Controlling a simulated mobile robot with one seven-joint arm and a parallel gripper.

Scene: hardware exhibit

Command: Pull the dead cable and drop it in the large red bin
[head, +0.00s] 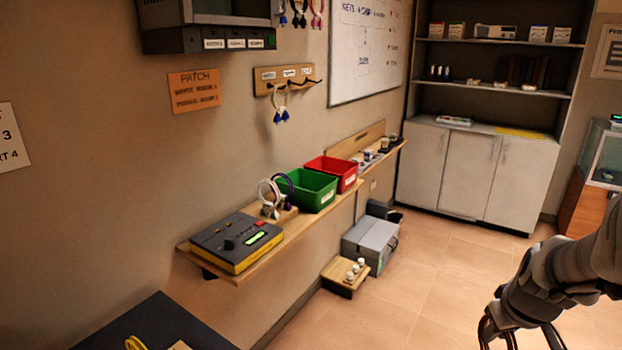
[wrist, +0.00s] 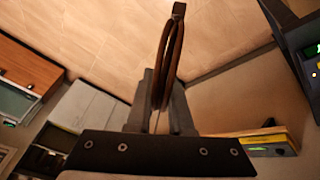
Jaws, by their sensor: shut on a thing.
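My gripper (head: 518,318) is at the lower right of the head view, well away from the wall shelf. It is shut on a looped dark cable (head: 484,332), partly cut off by the frame edge. In the wrist view the cable (wrist: 168,60) looks brown and stands out from between the fingers of my gripper (wrist: 160,100). Whether it is the dead cable cannot be told. The red bin (head: 346,176) sits on the wall shelf behind the green bin (head: 316,197); it is the only red bin I see. Its inside is mostly hidden.
A yellow-black tester (head: 237,243) and a stand with white and purple cables (head: 274,197) share the wooden shelf (head: 262,262). A grey box (head: 370,247) and low wooden step (head: 338,280) stand on the floor below. A dark surface (head: 155,325) is at front left. The middle floor is clear.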

